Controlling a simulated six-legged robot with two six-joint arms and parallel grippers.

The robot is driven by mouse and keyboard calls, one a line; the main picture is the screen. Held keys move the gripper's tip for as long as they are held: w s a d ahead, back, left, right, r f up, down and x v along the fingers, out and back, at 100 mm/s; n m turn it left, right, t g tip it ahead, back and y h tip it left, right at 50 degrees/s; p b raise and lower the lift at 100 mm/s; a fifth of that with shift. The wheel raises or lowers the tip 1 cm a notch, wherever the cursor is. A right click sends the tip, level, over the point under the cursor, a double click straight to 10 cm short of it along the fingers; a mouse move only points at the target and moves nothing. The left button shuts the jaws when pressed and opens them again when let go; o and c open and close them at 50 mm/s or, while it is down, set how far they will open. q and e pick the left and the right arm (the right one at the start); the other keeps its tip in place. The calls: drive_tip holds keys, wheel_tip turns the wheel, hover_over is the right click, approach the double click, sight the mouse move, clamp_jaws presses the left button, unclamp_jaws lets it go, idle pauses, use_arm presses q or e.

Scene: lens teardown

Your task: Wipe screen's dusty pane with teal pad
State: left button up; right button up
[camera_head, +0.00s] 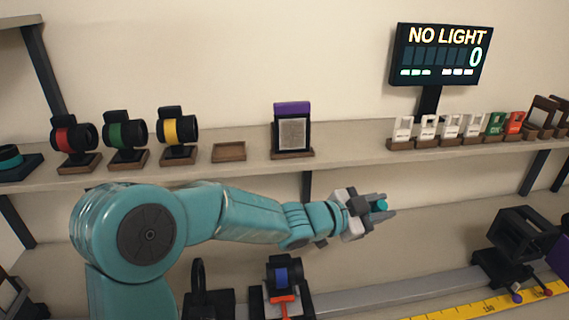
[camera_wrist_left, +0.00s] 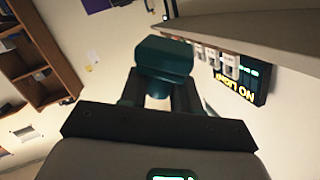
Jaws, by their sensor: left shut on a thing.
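The screen (camera_head: 292,133) stands upright on the shelf in the head view, in a black frame with a purple top. Its pane is grey and speckled. My left gripper (camera_head: 384,207) is to the right of the screen and lower in the picture, in front of the shelf. It is shut on the teal pad (camera_head: 381,204), of which only a small part shows between the fingers. In the left wrist view the pad (camera_wrist_left: 164,56) shows as a dark teal block between the fingertips, apart from the screen. My right gripper is not in view.
The shelf (camera_head: 350,140) also bears red, green and yellow ringed lenses (camera_head: 127,134), an empty wooden tray (camera_head: 228,152) and several small labelled holders (camera_head: 450,128). A display (camera_head: 440,54) reads NO LIGHT and 0. Below, a blue-ringed lens (camera_head: 284,272) sits on a rail (camera_head: 385,290).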

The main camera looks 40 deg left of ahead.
use_arm(q)
drive_tip(key=r+m, duration=0.1)
drive_tip(key=a+r+m+h, duration=0.1)
drive_tip(key=s+r+m+g+h, duration=0.1)
drive_tip(key=shift+s+a+r+m+b, duration=0.1)
drive_tip(key=shift+a+r+m+b, duration=0.05)
drive_tip(key=shift+r+m+b, duration=0.2)
drive_tip(key=s+a+r+m+g+h+b, duration=0.1)
drive_tip(key=s+a+r+m+b, duration=0.15)
drive_tip(key=s+a+m, duration=0.45)
drive_tip(key=s+a+r+m+g+b, duration=0.1)
drive_tip(key=s+a+r+m, duration=0.25)
drive_tip(key=a, duration=0.55)
drive_tip(key=shift+m, duration=0.3)
drive_tip(key=w+a+p, duration=0.2)
drive_tip(key=w, duration=0.1)
drive_tip(key=w+a+p, duration=0.1)
drive_tip(key=a, duration=0.1)
drive_tip(key=shift+w+a+f, duration=0.1)
drive_tip(key=shift+w+f, duration=0.2)
drive_tip(key=shift+f, duration=0.05)
